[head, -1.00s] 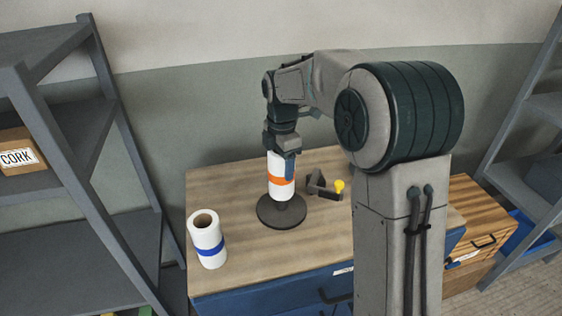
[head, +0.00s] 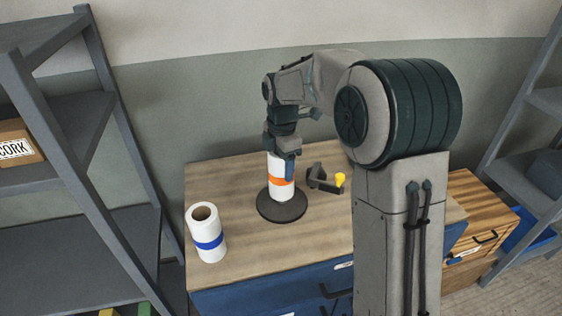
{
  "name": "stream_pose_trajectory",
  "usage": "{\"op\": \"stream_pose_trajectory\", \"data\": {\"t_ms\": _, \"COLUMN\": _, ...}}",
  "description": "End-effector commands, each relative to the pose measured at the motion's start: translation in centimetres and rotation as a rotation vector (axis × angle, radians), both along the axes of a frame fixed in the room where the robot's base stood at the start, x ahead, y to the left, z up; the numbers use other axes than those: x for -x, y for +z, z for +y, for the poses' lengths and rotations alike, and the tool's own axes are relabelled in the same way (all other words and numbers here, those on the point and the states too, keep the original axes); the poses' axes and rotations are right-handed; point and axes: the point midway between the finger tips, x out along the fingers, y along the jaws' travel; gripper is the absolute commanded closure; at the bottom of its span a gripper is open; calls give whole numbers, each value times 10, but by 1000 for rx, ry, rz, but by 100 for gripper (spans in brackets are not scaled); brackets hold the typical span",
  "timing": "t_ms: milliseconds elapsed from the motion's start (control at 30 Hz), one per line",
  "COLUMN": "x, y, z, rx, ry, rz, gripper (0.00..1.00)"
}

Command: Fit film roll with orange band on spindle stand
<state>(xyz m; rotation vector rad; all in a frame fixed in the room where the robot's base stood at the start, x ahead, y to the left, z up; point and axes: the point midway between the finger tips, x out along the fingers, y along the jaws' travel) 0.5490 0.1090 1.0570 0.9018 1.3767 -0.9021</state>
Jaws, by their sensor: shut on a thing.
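The white film roll with the orange band (head: 281,189) stands upright over the dark round base of the spindle stand (head: 283,209). The stand's spindle is hidden, so the roll appears to be around it. The roll's lower end is close to the base; I cannot tell whether it touches. My gripper (head: 284,158) points down and is shut on the upper part of the roll, hiding some of its top.
A white roll with a blue band (head: 206,233) stands on the wooden tabletop (head: 250,244) at the left. Grey shelving (head: 78,170) rises at the left. The front middle of the tabletop is clear.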

Motion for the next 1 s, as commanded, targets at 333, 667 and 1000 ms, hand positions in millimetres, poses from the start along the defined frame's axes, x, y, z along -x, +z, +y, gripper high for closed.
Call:
{"op": "stream_pose_trajectory", "data": {"t_ms": 333, "x": 0, "y": -11, "z": 0, "rx": 0, "ry": -1, "rz": -1, "gripper": 76}}
{"op": "stream_pose_trajectory", "data": {"t_ms": 667, "x": 0, "y": -20, "z": 0, "rx": 0, "ry": -1, "rz": 0, "gripper": 76}}
{"op": "stream_pose_trajectory", "data": {"t_ms": 1000, "x": 0, "y": -27, "z": 0, "rx": 0, "ry": -1, "rz": -1, "gripper": 28}}
